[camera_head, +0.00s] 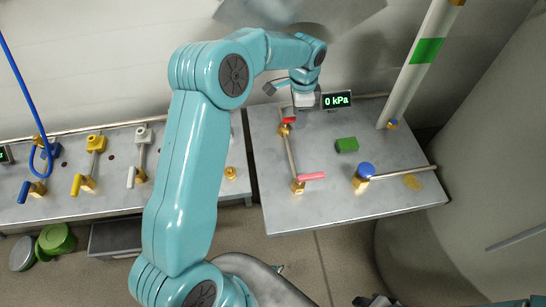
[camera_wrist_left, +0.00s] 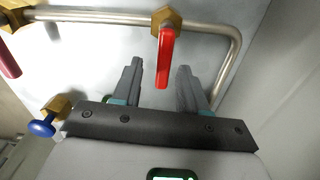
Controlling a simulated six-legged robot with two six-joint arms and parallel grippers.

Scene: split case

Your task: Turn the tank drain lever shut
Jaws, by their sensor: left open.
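A red lever (camera_head: 290,114) sits on a brass valve (camera_head: 284,130) at the back left of the right-hand bench. The red lever also shows in the left wrist view (camera_wrist_left: 167,57), hanging from its brass nut. A pink lever (camera_head: 312,176) is on the brass fitting at the near end of the same pipe. No label tells which is the tank drain. My left gripper (camera_head: 304,106) is over the red lever. In the left wrist view its fingers (camera_wrist_left: 160,68) are apart, with the red lever's end showing between their tips. Contact is not visible. A dark part (camera_head: 375,300) at the bottom edge may be my right gripper.
A display (camera_head: 337,100) reads 0 kPa beside my left gripper. The left bench (camera_head: 60,205) carries several more levers. A large grey tank (camera_head: 470,160) is at right.

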